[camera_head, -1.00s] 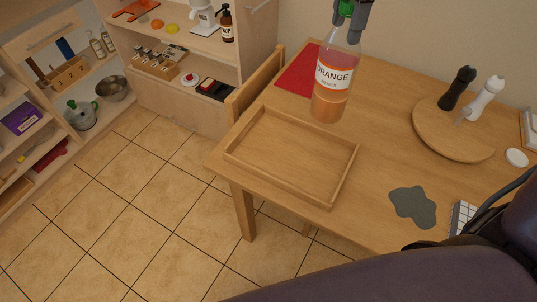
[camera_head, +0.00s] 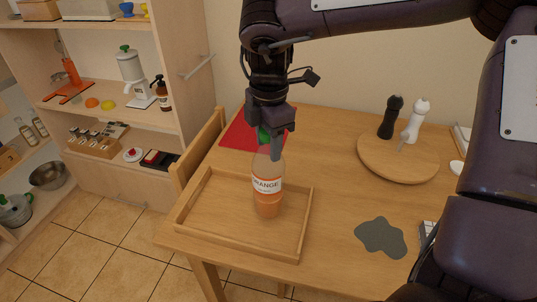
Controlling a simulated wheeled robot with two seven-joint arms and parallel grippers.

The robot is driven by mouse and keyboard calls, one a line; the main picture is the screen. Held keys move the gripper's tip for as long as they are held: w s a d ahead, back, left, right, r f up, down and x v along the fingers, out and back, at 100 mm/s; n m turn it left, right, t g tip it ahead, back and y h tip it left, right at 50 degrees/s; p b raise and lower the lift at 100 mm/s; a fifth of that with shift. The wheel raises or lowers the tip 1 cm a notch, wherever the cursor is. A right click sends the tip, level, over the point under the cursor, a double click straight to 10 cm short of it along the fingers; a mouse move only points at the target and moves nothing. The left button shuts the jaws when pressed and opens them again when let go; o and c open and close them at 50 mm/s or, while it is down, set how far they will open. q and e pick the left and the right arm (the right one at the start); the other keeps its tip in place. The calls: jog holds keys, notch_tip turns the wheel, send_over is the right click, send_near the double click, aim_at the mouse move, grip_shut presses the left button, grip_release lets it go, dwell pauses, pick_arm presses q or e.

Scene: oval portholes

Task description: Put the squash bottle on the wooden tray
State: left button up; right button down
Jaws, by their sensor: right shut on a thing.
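The squash bottle (camera_head: 267,190) is clear with orange drink, a white label reading ORANGE and a green cap. It is upright, over or in the right part of the wooden tray (camera_head: 195,237). I cannot tell whether its base touches the tray floor. My right gripper (camera_head: 268,140) comes down from above and is shut on the bottle at its green cap and neck. The tray lies on the table's left part and is otherwise empty. My left gripper is not in view.
A red mat (camera_head: 238,136) lies behind the tray. A round board (camera_head: 398,162) carries a black mill (camera_head: 390,118) and a white mill (camera_head: 415,121). A grey splat-shaped mat (camera_head: 381,238) lies at the front. A chair (camera_head: 196,150) stands at the table's left edge.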

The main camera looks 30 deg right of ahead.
notch_tip(320, 180, down, 4)
jog(key=shift+r, duration=0.15)
jog(key=c, duration=0.8)
grip_release()
jog(key=shift+o, duration=0.2)
notch_tip(320, 180, up, 12)
jog(key=shift+s+r, duration=0.1)
jog(key=shift+s, duration=0.05)
